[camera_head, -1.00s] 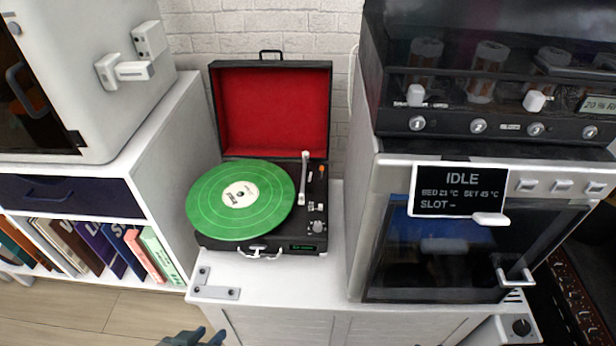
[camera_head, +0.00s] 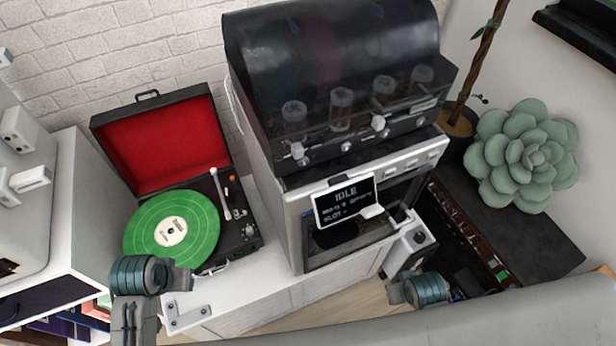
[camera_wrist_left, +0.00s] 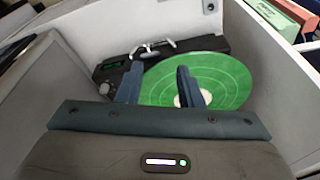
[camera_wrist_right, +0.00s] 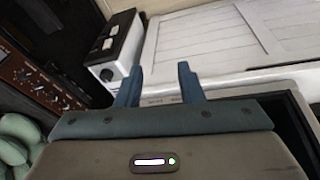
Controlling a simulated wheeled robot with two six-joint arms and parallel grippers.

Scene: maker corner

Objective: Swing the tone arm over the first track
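The record player (camera_head: 246,259) stands open on a white cabinet, with a red-lined lid. A green record (camera_head: 190,238) with a white label lies on its platter; it also shows in the left wrist view (camera_wrist_left: 225,75). The white tone arm (camera_head: 221,196) lies along the right side of the deck, beside the record and not over it. My left gripper (camera_head: 186,279) is near the front left of the player; its fingers are apart and empty in the left wrist view (camera_wrist_left: 158,85). My right gripper (camera_head: 394,292) is open and empty, in front of the oven-like machine, away from the player.
A succulent (camera_head: 522,155) and a dark bench are farther right. A white unit (camera_head: 22,185) stands close on the left. The cabinet top (camera_head: 200,297) before the player is mostly clear.

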